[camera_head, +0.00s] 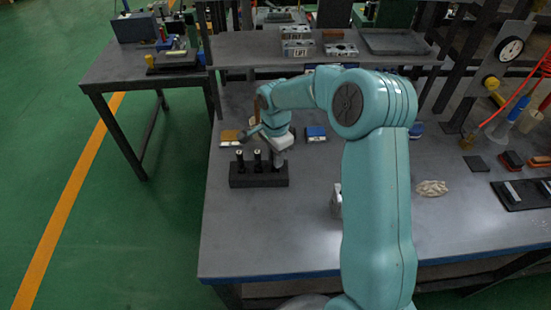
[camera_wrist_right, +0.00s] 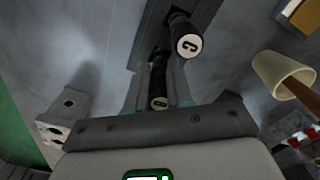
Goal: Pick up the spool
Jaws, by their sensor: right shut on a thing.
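A dark block rack (camera_head: 259,181) stands near the left front of the workbench. Two black spools with pale round tops stand upright in it, the left one (camera_head: 239,158) and the middle one (camera_head: 258,158). My right gripper (camera_head: 278,160) is at the rack's right end, pointing down. In the wrist view my right gripper (camera_wrist_right: 157,96) is shut on a black spool (camera_wrist_right: 158,84), whose pale end faces the camera. A neighbouring spool (camera_wrist_right: 187,42) marked C is just beside it. I cannot tell whether the held spool still touches the rack. My left gripper is not in view.
A pale crumpled cloth (camera_head: 432,188) lies right of my arm. A raised shelf (camera_head: 250,48) spans the back. The bench front left of my arm is mostly clear.

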